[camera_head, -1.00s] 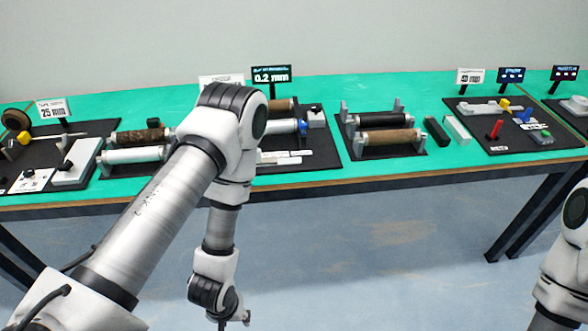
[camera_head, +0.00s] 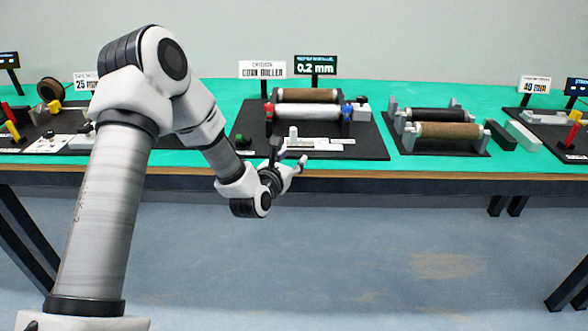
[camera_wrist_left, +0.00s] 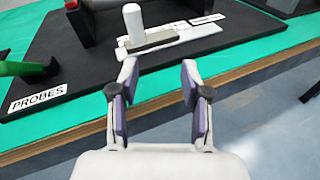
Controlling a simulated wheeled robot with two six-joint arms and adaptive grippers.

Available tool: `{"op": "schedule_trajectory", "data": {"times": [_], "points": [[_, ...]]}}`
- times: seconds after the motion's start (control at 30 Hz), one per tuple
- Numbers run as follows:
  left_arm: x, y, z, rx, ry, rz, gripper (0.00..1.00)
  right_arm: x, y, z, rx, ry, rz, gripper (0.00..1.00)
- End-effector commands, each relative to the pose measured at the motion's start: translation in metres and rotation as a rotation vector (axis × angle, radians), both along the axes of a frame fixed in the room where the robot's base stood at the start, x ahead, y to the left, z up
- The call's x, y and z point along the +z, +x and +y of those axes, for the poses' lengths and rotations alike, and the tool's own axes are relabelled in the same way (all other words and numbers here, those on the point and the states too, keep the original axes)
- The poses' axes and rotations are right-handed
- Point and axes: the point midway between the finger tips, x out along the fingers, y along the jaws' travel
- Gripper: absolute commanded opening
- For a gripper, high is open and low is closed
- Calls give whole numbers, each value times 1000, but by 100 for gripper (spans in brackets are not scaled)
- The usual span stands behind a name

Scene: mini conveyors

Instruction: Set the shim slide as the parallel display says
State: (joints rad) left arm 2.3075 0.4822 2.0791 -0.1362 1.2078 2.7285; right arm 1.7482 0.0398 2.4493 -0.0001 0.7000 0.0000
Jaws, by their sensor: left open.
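The parallel display (camera_head: 315,66) is a dark sign reading "0.2 mm" behind the middle station. The shim slide, at that station's front, has a pale strip (camera_head: 322,143) and an upright knob (camera_head: 293,132). In the left wrist view, the knob (camera_wrist_left: 133,24) stands on a grey piece of the slide, whose white strip (camera_wrist_left: 190,45) lies on the black board. My left gripper (camera_head: 290,153) is open and empty at the table's front edge, just short of the slide. Its fingers (camera_wrist_left: 160,70) point toward the slide, apart from it. My right gripper is out of view.
Behind the slide are a brown roller (camera_head: 307,95) and a silver roller (camera_head: 300,111) with red and blue end parts. A "PROBES" label (camera_wrist_left: 38,98) and a green handle (camera_wrist_left: 22,68) lie left of the slide. Another roller stand (camera_head: 440,135) is to the right.

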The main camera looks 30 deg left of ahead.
Motion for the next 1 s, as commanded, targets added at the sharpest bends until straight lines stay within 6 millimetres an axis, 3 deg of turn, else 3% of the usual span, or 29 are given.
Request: {"op": "schedule_trajectory", "data": {"times": [0.03, 0.13, 0.27, 0.7, 0.97, 1.0], "points": [[-6, 5, 12, 27, -39, -71, 47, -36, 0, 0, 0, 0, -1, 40], [14, 9, 26, 54, -79, -150, 47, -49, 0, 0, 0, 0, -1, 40], [27, 14, 32, 61, -87, -175, 47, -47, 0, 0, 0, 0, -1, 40], [27, 82, 47, 59, -85, -169, 47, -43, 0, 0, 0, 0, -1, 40], [27, 85, 48, 59, -86, -168, 47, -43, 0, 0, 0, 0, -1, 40], [27, 85, 48, 59, -86, -168, 33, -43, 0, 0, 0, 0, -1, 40]]}}
